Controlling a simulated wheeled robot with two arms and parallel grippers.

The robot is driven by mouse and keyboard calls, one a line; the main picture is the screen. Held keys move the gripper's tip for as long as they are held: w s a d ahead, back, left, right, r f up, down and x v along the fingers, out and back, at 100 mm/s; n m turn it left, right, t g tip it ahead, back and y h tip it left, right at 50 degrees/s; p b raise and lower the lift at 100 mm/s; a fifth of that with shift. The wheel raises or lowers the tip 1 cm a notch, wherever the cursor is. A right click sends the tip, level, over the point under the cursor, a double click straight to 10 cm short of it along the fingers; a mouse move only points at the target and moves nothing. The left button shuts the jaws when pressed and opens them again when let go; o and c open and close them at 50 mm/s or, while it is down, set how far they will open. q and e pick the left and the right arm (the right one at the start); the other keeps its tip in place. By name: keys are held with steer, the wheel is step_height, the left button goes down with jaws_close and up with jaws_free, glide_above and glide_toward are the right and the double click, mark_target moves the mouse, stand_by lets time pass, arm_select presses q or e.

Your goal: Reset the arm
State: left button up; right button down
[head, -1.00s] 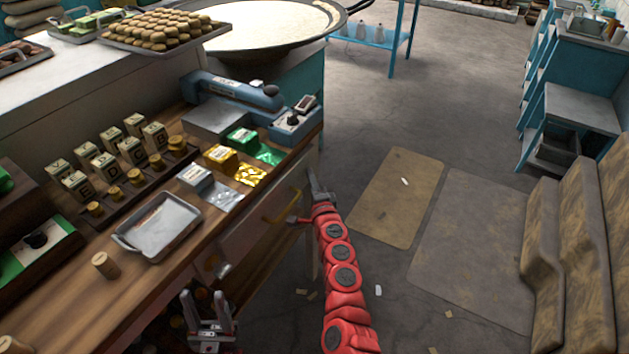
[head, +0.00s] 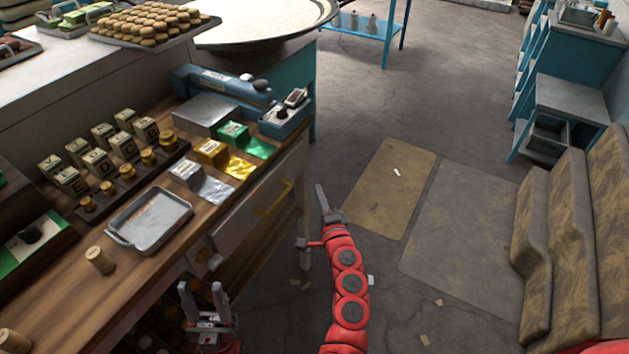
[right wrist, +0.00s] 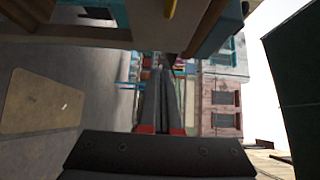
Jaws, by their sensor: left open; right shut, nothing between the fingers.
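My left gripper (head: 203,304) is at the bottom of the head view, below the wooden counter's front edge. Its two fingers stand apart and nothing shows between them. My right arm is red and reaches up from the bottom middle of the head view. My right gripper (head: 321,196) is at its tip, just right of the counter's front, over the floor. Its fingers are together and empty; they also show shut in the right wrist view (right wrist: 165,95).
The wooden counter (head: 60,305) holds a metal tray (head: 150,220), letter blocks, foil packs and a blue sealer (head: 215,90). A drawer with a yellow handle (head: 272,200) faces my right arm. Floor mats (head: 390,190) and brown seats (head: 575,240) lie right, with open floor between.

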steer(key=s, duration=0.2)
steer(key=shift+s+d, duration=0.35)
steer(key=shift+d, duration=0.05)
